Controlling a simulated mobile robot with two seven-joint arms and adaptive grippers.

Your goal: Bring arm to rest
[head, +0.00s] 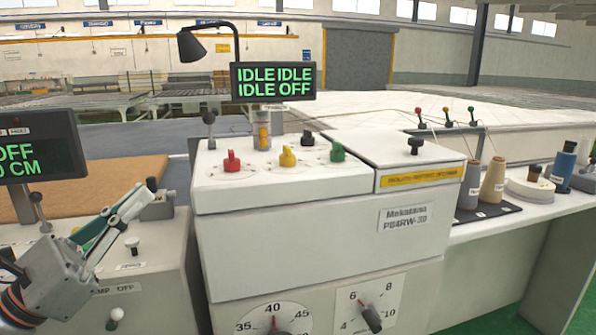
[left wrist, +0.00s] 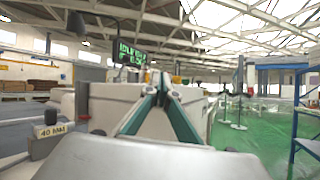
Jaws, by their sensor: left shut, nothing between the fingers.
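My left gripper (head: 140,200) shows at the lower left of the head view, raised in front of the left console and pointing up and to the right. Its fingers are shut with nothing between them. In the left wrist view the two green-lined fingers (left wrist: 160,88) meet at their tips, with the machine's pale body behind them. The white control machine (head: 320,220) stands right of the gripper, apart from it in the head view. Its top bears a red knob (head: 232,161), a yellow knob (head: 287,157) and a green knob (head: 337,152). My right gripper is not in view.
A display (head: 273,81) reads "IDLE IDLE IDLE OFF". Another display (head: 38,148) stands at the left edge, near my left arm. Thread cones (head: 493,180) stand on the right shelf. A brown board (head: 120,182) lies behind the left console. Green floor is open on the right in the wrist view.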

